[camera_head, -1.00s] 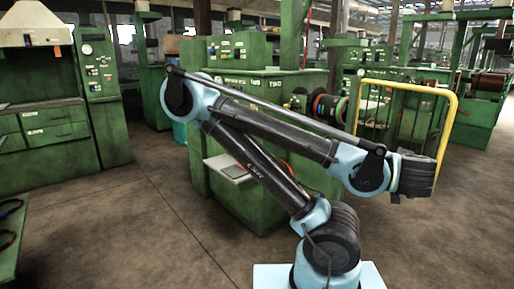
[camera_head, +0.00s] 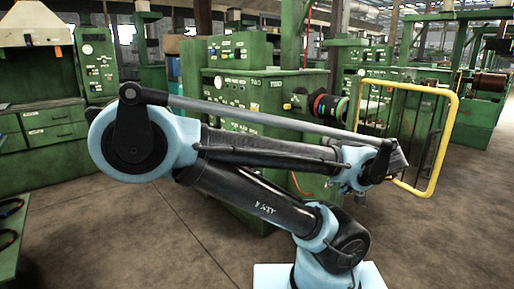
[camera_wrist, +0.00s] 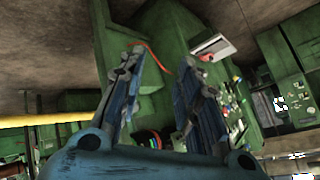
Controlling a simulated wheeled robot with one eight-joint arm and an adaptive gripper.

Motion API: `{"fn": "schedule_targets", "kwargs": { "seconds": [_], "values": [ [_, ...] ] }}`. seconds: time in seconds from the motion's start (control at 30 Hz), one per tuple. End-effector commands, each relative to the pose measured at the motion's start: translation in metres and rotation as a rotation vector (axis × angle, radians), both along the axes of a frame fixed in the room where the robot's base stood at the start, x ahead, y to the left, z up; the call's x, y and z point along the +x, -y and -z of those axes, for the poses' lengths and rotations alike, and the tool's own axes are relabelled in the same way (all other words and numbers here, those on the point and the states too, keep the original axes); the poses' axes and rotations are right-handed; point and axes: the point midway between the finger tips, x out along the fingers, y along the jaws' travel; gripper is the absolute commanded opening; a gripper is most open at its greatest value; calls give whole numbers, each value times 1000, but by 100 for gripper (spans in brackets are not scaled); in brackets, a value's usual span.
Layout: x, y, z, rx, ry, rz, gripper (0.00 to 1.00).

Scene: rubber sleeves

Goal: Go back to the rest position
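My gripper (camera_wrist: 161,58) shows in the wrist view as two blue-grey fingers standing apart. Nothing is held between them; only the green machine and a thin red line show behind. In the head view my arm is folded, with its large light-blue elbow at the left and its wrist end at the right, in front of the green machine. The gripper fingers cannot be made out clearly in the head view.
A green control machine (camera_head: 236,84) with knobs stands behind my arm. A yellow rail frame (camera_head: 441,140) stands at the right. Green cabinets (camera_head: 50,122) stand at the left. A green table edge (camera_head: 12,240) enters at the lower left. Bare floor (camera_head: 130,225) lies between.

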Motion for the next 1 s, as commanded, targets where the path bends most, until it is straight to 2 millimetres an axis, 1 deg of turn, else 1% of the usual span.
{"fn": "schedule_targets", "kwargs": {
  "seconds": [0.03,0.1,0.4,0.73,1.0],
  "values": [
    [0,-7,4,4,-23,-25,31],
    [-2,-15,10,8,-60,-46,31],
    [-12,-43,32,-1,-210,-133,31],
    [-26,-64,52,-60,-354,-210,31],
    [-36,-73,64,-141,-445,-260,31]
  ]
}}
